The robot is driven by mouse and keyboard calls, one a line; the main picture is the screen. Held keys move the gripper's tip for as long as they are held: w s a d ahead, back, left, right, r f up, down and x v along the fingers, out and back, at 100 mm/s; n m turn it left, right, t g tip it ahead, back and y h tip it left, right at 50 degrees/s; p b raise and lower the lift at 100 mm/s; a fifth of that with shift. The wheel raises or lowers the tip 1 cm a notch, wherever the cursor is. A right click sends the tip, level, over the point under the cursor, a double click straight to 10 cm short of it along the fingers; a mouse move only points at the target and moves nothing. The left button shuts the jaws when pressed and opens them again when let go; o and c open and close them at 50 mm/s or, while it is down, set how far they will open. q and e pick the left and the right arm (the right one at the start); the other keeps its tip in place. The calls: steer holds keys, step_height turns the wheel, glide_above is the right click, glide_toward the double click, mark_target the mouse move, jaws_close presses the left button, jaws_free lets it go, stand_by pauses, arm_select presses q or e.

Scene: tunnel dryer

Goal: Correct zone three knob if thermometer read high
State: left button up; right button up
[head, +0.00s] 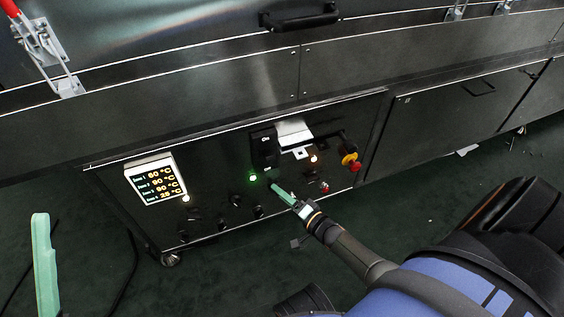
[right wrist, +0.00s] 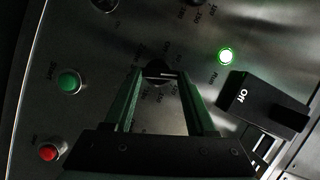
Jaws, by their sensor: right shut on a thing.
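The display (head: 156,182) on the dryer's panel seems to list zone 1 at 60 °C, zone 2 and zone 3 at 90 °C, zone 4 at 25 °C. My right gripper (head: 274,186) is at the panel, just right of the green lamp. In the right wrist view its fingers (right wrist: 160,76) stand on both sides of a black knob (right wrist: 157,70) and are shut on it. The head view hides this knob behind the gripper; its label is not legible. Several other black knobs (head: 235,200) sit left of the gripper. One finger of my left gripper (head: 45,265) shows at lower left.
A lit green lamp (right wrist: 226,56) and a black switch marked Off (right wrist: 262,101) are close to the right gripper. A green button (right wrist: 69,82) and a red button (right wrist: 48,152) are also near. A red and yellow emergency stop (head: 350,160) protrudes at the panel's right.

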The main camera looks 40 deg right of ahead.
steer(key=c, duration=0.4)
arm_select(q)
steer(key=shift+s+a+r+p, duration=0.1)
steer(key=shift+a+r+p, duration=0.1)
steer(key=shift+r+p, duration=1.2)
steer(key=shift+s+a+r+p, duration=0.1)
steer(key=shift+a+r+p, duration=0.05)
steer(key=shift+r+p, duration=1.2)
arm_select(e)
steer(key=shift+o, duration=0.2)
steer(key=shift+a+r+n+g+h, duration=0.15)
steer(key=shift+n+g+h, duration=0.4)
steer(key=shift+n, duration=0.9)
steer(key=shift+a+r+n+g+h, duration=0.15)
steer(key=shift+n+g+h, duration=0.4)
steer(key=shift+n, duration=0.9)
arm_select(q)
steer(key=shift+r+n, duration=0.2)
steer(key=shift+n, duration=0.1)
steer(key=shift+w, duration=0.1)
arm_select(e)
steer(key=o, duration=1.4)
steer(key=shift+c, duration=0.2)
